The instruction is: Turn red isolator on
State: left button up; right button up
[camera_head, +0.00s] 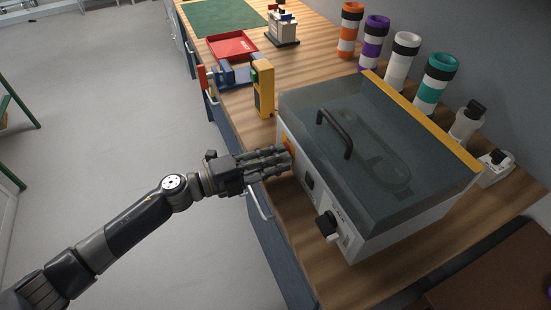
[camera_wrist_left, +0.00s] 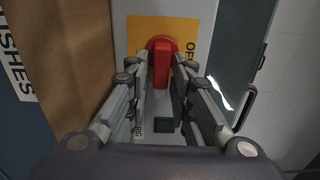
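The red isolator (camera_wrist_left: 162,60) is a knob on a yellow plate (camera_wrist_left: 146,30) on the front of a grey box with a clear lid (camera_head: 375,150). In the left wrist view its grip stands upright in the picture, and part of an "OFF" label shows to its right. My left gripper (camera_head: 286,159) reaches the box front in the head view, where its fingers cover most of the yellow plate. In the left wrist view the fingers (camera_wrist_left: 163,80) are apart, one on each side of the knob, with slim gaps; contact cannot be told. My right gripper is not in view.
A black switch (camera_head: 327,223) sits lower on the box front. A yellow block (camera_head: 263,88) stands on the wooden bench beside the box. A red tray (camera_head: 232,45) and several striped tubes (camera_head: 401,62) are further back.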

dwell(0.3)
pick_arm(q)
jog(key=v, duration=1.2)
